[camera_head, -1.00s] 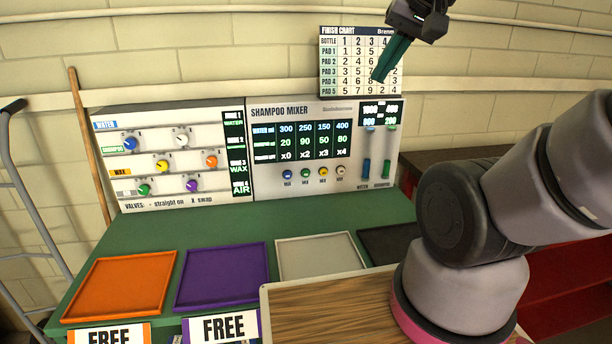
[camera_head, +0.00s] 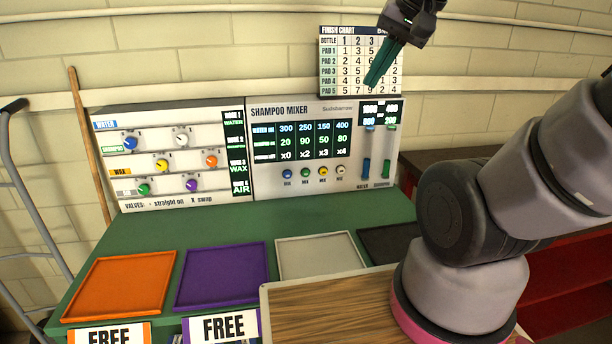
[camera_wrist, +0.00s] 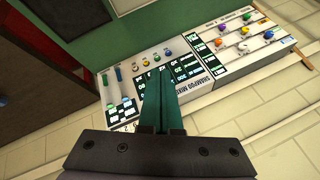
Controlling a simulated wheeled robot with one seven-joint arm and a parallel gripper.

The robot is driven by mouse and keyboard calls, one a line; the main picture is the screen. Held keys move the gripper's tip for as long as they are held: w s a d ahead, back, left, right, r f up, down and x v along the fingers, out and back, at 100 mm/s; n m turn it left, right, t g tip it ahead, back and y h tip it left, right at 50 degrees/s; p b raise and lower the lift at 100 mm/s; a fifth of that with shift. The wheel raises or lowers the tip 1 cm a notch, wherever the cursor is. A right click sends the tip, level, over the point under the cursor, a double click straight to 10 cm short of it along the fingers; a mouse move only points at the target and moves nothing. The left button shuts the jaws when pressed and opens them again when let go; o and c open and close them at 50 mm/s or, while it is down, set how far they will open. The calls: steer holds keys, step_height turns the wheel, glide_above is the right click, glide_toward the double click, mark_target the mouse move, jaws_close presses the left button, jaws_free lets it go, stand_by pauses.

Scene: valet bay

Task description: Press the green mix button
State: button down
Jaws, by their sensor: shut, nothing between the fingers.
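The shampoo mixer panel (camera_head: 270,150) stands at the back of the green counter. Its row of small mix buttons is blue, green, yellow and pale from left to right. The green mix button (camera_head: 305,173) is second from the left, under the column reading 250, 90, x2. My gripper (camera_head: 371,84) is shut and empty, in front of the finish chart, above and to the right of the button. In the wrist view the gripper's teal fingers (camera_wrist: 162,72) are together and overlap the mixer panel (camera_wrist: 190,72). The button row there lies just beyond the fingertips.
A valve panel (camera_head: 170,160) with coloured knobs adjoins the mixer on the left. Orange (camera_head: 122,284), purple (camera_head: 222,275) and white (camera_head: 320,256) trays lie on the counter (camera_head: 200,227). The finish chart (camera_head: 330,62) hangs behind my gripper. The air before the mixer is clear.

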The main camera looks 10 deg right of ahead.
mark_target(306, 173)
steer(key=w+a+f+m+g+y, duration=0.2)
steer(key=w+a+f+m+y, duration=0.35)
steer(key=w+f, duration=0.3)
steer(key=w+a+f+m+g+y, duration=0.3)
steer(key=w+a+f+m+y, duration=0.2)
steer(key=w+f+m, duration=0.3)
steer(key=w+d+f+m+t, duration=0.2)
steer(key=w+f+m+t, duration=0.1)
steer(key=f, duration=0.5)
steer(key=w+d+f+m+t+h, duration=0.1)
steer(key=w+d+f+m+t, duration=0.1)
steer(key=w+f+m, duration=0.3)
steer(key=w+d+f+m+t, duration=0.3)
steer(key=f+m, duration=0.5)
steer(key=f, duration=0.3)
steer(key=shift+w+f+t, duration=0.15)
steer(key=shift+w+t, duration=0.3)
steer(key=shift+t, duration=0.65)
steer(key=shift+h, duration=0.25)
steer(key=w, duration=0.8)
steer(key=shift+w, duration=0.4)
steer(key=shift+a, duration=0.1)
steer(key=shift+w, duration=0.4)
